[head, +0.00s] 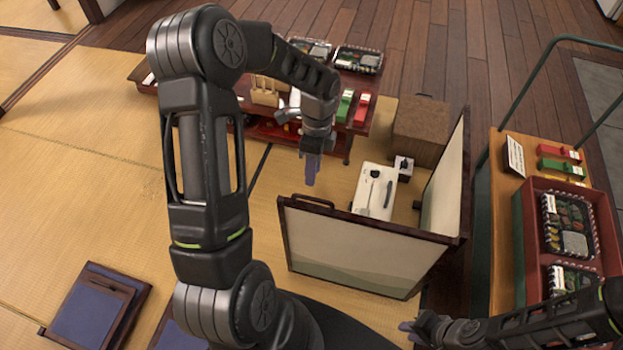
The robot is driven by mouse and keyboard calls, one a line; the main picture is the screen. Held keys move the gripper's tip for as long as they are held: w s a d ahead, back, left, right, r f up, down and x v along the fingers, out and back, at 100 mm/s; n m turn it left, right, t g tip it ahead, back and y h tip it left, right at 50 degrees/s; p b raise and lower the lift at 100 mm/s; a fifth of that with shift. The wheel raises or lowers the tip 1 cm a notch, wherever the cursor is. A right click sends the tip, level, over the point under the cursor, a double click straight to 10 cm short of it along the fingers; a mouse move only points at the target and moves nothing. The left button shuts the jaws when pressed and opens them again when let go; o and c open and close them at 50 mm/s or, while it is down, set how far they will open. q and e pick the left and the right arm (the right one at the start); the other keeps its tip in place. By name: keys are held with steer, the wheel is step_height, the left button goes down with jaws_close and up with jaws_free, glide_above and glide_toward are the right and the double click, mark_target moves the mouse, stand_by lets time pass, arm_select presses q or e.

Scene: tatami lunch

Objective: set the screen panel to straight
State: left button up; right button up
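A folding screen stands on the tatami, with dark wooden frames and pale faces. Its front panel (365,250) runs across the picture and has a small dark handle (312,201) on its top edge at the left end. Its other panel (445,190) runs back from the right end of the front one, so the two meet at a sharp angle. My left gripper (311,172) points down above and beyond the handle in the picture, apparently apart from it. My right gripper (411,332) is low, in front of the screen's right end. Neither finger opening shows clearly.
Behind the screen are a white board with dark utensils (374,190) and a brown box (421,124). A low red-brown table (350,131) with lunch boxes stands at the back. A wooden cart (502,262) with a red tray (532,240) stands close on the right. Blue cushions lie lower left.

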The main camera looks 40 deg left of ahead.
mark_target(311, 198)
arm_select(q)
steer(key=shift+s+d, duration=0.1)
steer(key=shift+s+d+f+p, duration=0.1)
steer(key=shift+s+f, duration=0.15)
steer(key=shift+f, duration=1.05)
steer(key=shift+s+d+f+p, duration=0.1)
steer(key=shift+s+f, duration=0.1)
steer(key=shift+f, duration=1.1)
steer(key=shift+s+d+f+p, duration=0.1)
steer(key=shift+s+f, duration=0.15)
steer(key=shift+f, duration=1.05)
steer(key=shift+c, duration=0.2)
jaws_close()
